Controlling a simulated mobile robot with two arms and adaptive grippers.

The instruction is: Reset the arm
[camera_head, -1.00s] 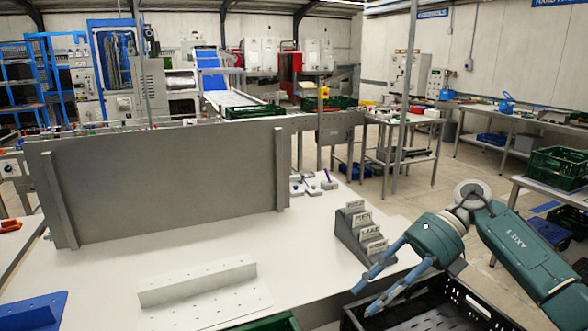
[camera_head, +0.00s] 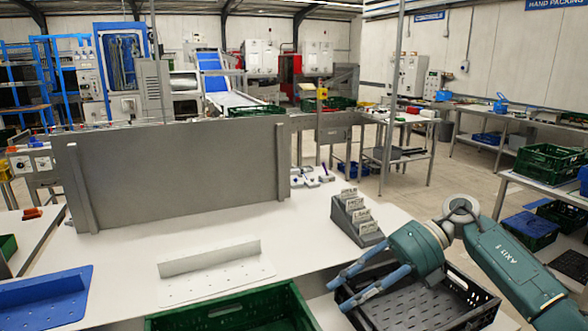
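My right gripper (camera_head: 340,294) is at the lower right, its teal arm coming in from the right edge. Its two blue fingers are spread apart with nothing between them. They point left and down over the near left rim of a black crate (camera_head: 483,316). The visible crate floor is bare. My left arm and gripper are out of view.
A white table (camera_head: 120,260) carries a grey upright panel (camera_head: 180,170), a label rack (camera_head: 357,220), a white angled bracket (camera_head: 210,262) and a blue plate (camera_head: 40,300). A green crate (camera_head: 160,322) is at the front. Side tables with green crates (camera_head: 548,160) stand right.

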